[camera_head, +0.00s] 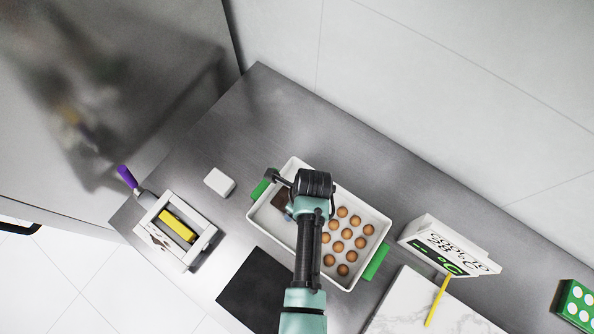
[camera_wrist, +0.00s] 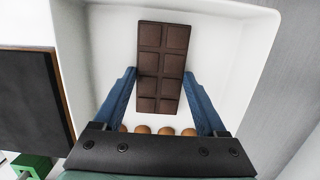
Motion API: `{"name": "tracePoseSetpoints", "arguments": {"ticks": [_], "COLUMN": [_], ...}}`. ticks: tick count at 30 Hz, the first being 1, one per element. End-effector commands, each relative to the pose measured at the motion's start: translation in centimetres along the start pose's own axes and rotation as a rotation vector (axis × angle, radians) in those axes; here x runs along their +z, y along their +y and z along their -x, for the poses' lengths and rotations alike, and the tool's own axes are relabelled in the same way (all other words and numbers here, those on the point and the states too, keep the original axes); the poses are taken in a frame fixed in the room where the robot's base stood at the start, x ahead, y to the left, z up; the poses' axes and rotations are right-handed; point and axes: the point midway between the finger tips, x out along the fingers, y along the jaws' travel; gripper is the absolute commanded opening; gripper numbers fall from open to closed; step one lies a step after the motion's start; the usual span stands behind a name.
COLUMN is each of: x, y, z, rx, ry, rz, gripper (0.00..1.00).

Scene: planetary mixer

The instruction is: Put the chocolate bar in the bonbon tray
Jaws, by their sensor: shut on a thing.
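The chocolate bar (camera_wrist: 162,62) is dark brown and divided into squares. My gripper (camera_wrist: 159,76) is shut on it, with one blue finger at each long side. The bar lies over the empty end of the white bonbon tray (camera_wrist: 240,75). I cannot tell whether it touches the tray floor. In the head view, the tray (camera_head: 345,279) has green handles and several round brown bonbons (camera_head: 343,234) at its right end. A dark bit of the bar (camera_head: 279,199) shows at the left end, mostly hidden by my wrist.
A white block (camera_head: 219,182) and a white holder (camera_head: 157,238) with a yellow item (camera_head: 178,226) stand left. A black slab (camera_head: 254,291) lies in front of the tray. A white sign box (camera_head: 446,247) and marble board (camera_head: 405,300) are right. The counter behind is clear.

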Motion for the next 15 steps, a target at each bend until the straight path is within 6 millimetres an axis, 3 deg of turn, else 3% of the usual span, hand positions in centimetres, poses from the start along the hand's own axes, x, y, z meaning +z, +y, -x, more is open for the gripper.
{"name": "tracePoseSetpoints", "arguments": {"ticks": [1,5,15], "x": [0.0,0.0,0.07], "y": [-0.02,-0.01,-0.03], "z": [-0.07,-0.03,0.67], "rx": [0.0,0.0,-0.001], "ry": [0.0,0.0,0.0], "rz": [0.0,0.0,0.0], "gripper": [0.8,1.0,1.0]}}
